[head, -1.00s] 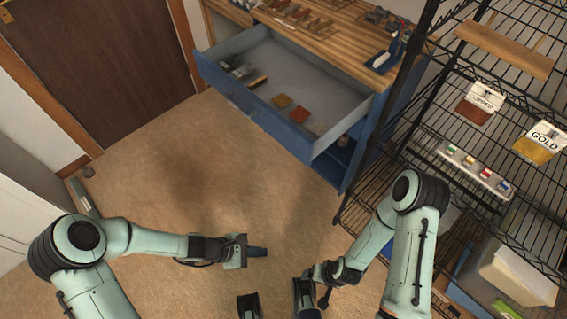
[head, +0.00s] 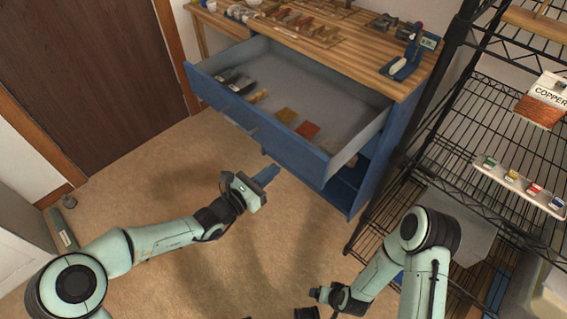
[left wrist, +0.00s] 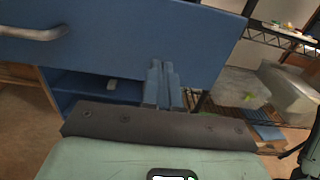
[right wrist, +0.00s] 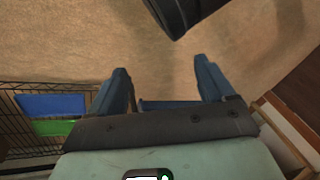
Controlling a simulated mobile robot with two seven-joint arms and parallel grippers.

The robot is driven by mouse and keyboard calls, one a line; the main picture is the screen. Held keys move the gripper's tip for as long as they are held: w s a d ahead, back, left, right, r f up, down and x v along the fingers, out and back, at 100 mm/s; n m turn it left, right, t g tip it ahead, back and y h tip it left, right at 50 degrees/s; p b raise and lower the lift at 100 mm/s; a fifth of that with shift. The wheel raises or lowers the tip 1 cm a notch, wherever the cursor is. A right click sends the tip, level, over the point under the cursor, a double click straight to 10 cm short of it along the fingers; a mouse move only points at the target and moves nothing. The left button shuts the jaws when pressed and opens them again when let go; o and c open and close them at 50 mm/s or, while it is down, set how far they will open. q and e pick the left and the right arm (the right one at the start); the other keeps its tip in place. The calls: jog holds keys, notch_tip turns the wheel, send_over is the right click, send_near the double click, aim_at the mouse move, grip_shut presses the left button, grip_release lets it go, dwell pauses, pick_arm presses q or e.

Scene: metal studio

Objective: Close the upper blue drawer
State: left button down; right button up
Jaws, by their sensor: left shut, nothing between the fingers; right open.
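The upper blue drawer (head: 290,144) of the wood-topped cabinet is pulled out, with several small items lying inside. Its blue front and a metal handle (left wrist: 34,33) fill the upper part of the left wrist view. My left gripper (head: 266,175) is shut and empty, just in front of and below the drawer front. In the left wrist view its fingers (left wrist: 160,85) point toward the drawer front; I cannot tell whether they touch it. My right gripper (right wrist: 165,90) is open and empty, low over the floor; in the head view its fingers are not clear.
A black wire shelf rack (head: 455,120) stands close to the cabinet's right side, holding a copper pouch (head: 545,97) and a tray of small jars (head: 520,185). A brown door (head: 85,75) is at the left. The carpet (head: 180,160) before the drawer is clear.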

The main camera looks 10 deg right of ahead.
aim_at(292, 155)
pick_arm(q)
jog(key=shift+b+x, duration=0.7)
jog(key=shift+x, duration=2)
pick_arm(e)
jog(key=shift+g, duration=0.7)
jog(key=shift+s+d+f, duration=0.15)
jog(key=shift+s+f, duration=0.65)
jog(key=shift+s, duration=0.15)
jog(key=shift+s+d+f, duration=0.1)
jog(key=shift+s+f, duration=0.7)
jog(key=shift+s, duration=0.15)
pick_arm(q)
jog(key=shift+w, duration=0.1)
